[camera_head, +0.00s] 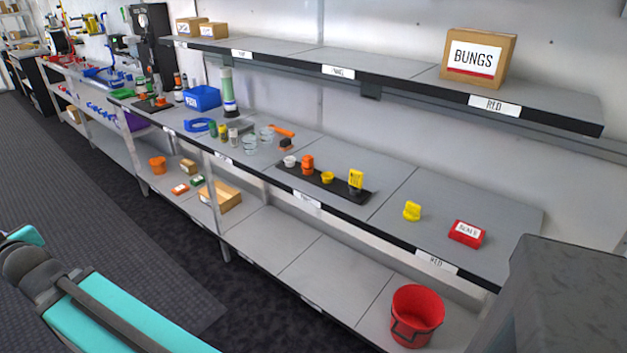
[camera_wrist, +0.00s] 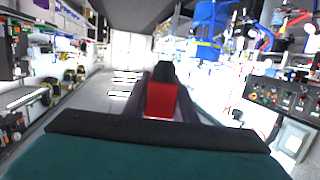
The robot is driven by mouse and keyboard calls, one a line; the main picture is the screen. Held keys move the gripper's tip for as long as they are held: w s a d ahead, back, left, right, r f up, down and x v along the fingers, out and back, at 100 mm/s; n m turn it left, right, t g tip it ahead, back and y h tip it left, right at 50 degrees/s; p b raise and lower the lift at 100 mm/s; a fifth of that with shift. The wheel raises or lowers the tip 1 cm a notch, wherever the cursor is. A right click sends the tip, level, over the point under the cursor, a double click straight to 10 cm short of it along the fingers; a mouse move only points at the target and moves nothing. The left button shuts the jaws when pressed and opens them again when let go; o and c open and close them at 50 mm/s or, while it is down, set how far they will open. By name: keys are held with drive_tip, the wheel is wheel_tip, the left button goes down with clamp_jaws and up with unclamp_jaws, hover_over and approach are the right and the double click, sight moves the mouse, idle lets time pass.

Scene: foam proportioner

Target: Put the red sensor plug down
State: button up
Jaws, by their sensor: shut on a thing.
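The red sensor plug (camera_wrist: 161,99) shows in the wrist view as a red block with a black top. My gripper (camera_wrist: 162,108) is shut on it, with dark fingers on both sides. The plug is held up in the air, with an aisle floor far behind it. In the head view my gripper and the plug are not visible; only part of my turquoise arm shows at the lower left.
The head view shows a long grey bench (camera_head: 405,187) with a black tray (camera_head: 345,188), a yellow part (camera_head: 412,211) and a red box (camera_head: 467,233). A red bucket (camera_head: 417,316) stands on the lower shelf. A BUNGS box (camera_head: 478,59) sits on the top shelf. Bare bench surrounds the yellow part.

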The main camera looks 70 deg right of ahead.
drive_tip(key=s+d+f+m+g+h, duration=0.2)
drive_tip(key=s+d+f+m+h, duration=0.15)
drive_tip(key=d, duration=0.85)
drive_tip(key=s+d+f+m+g+h, duration=0.1)
drive_tip(key=s+d+f+m+h, duration=0.25)
drive_tip(key=d, duration=0.95)
drive_tip(key=s+d+f+m+g+h, duration=0.2)
drive_tip(key=s+d+h, duration=0.2)
drive_tip(key=d, duration=0.8)
drive_tip(key=s+d+m+g+h, duration=0.1)
drive_tip(key=s+d+m+g, duration=0.3)
drive_tip(key=s+d, duration=0.5)
drive_tip(key=s+d+m+g+h, duration=0.1)
drive_tip(key=s+d+m+g, duration=0.3)
drive_tip(key=s+d, duration=0.5)
drive_tip(key=s+d+m+g+h, duration=0.2)
drive_tip(key=s+d+g, duration=0.4)
drive_tip(key=s, duration=1.2)
drive_tip(key=d+m+b, duration=0.1)
drive_tip(key=d, duration=0.3)
drive_tip(key=shift+s+r+m+g, duration=0.35)
drive_tip(key=shift+r+m+g, duration=0.05)
